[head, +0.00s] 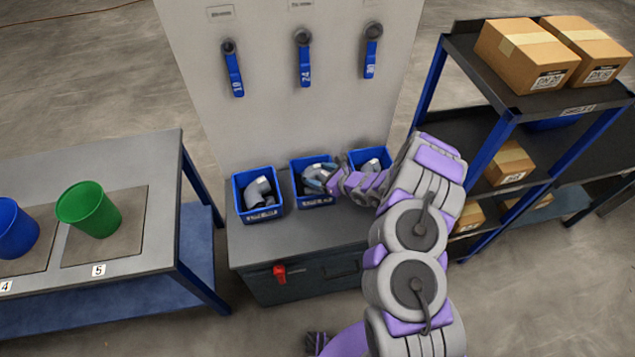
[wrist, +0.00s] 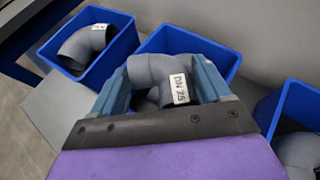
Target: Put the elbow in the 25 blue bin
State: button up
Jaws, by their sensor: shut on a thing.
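My gripper (head: 318,180) is at the middle blue bin (head: 312,199) on the bench. In the wrist view my gripper (wrist: 160,80) is shut on a grey elbow (wrist: 148,70) with a white "DN 25" label. The middle blue bin (wrist: 188,40) shows right behind the held elbow; I cannot tell whether the elbow is inside it or just above. The left blue bin (head: 262,214) holds grey elbows, one of them large (head: 258,190). The right blue bin (head: 368,152) also holds grey pieces and is partly hidden by my arm. The bin labels are too small to read.
A panel with several blue-handled valves (head: 304,70) stands behind the bins. A shelf rack with cardboard boxes (head: 528,55) is at the right. A table with a green bucket (head: 90,210) and a blue bucket (head: 15,230) is at the left.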

jog(key=shift+w+a+f, duration=0.1)
jog(key=shift+a, duration=0.45)
jog(key=shift+f+b, duration=0.3)
jog(key=shift+f, duration=1.35)
jog(key=shift+f, duration=0.15)
jog(key=o, duration=1.3)
